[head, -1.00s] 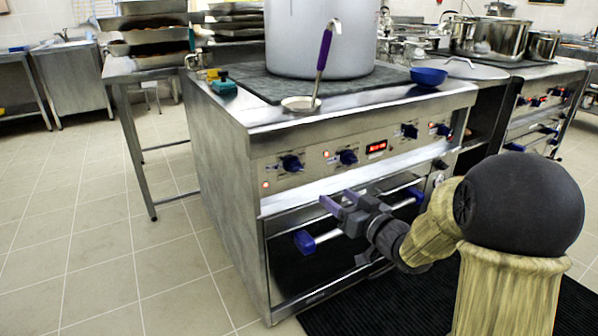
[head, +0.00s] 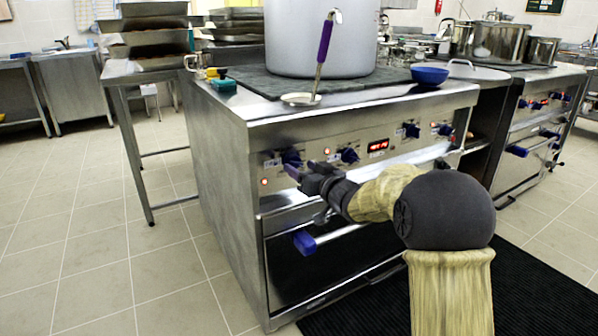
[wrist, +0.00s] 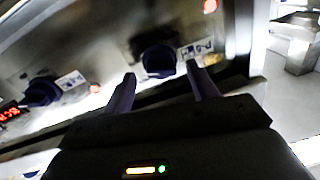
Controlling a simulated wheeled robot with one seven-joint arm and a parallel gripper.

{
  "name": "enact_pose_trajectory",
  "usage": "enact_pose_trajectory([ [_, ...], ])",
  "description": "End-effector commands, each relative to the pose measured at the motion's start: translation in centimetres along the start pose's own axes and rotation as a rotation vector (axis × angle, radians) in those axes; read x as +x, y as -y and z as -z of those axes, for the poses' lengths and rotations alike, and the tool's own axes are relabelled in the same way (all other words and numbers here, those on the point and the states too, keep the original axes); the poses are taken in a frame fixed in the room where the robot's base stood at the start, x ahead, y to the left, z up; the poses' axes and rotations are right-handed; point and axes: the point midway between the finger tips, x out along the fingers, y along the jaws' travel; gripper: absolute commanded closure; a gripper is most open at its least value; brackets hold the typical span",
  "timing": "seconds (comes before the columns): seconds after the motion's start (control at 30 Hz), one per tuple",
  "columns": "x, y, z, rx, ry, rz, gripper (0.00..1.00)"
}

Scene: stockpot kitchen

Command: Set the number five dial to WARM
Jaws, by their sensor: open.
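The stove's front panel (head: 365,165) carries several dark blue dials; their numbers and settings are too small to read, so I cannot tell which is number five. The leftmost dial (head: 291,157) is close to my gripper (head: 302,169) in the head view. My gripper is open and empty, its fingers pointing at the panel. In the wrist view a blue dial (wrist: 158,60) lies just beyond the gap between the fingertips (wrist: 161,73); I cannot tell whether they touch it. A second dial (wrist: 42,91) is further left there. In the head view it appears as the second dial (head: 348,154).
A red display (head: 378,145) sits mid-panel. Below are an oven door with a blue-ended handle (head: 304,242). A large stockpot (head: 318,45), a purple-handled ladle (head: 325,46) and a blue bowl (head: 429,75) stand on top. Tiled floor is free at left.

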Motion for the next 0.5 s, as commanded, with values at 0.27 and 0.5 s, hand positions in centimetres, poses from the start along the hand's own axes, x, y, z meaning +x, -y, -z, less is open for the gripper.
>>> enact_pose_trajectory([
  [0.27,2.1,0.0,0.0,-0.001,0.000,0.000,0.42],
  [0.5,2.1,0.0,0.0,0.000,0.000,0.000,0.42],
])
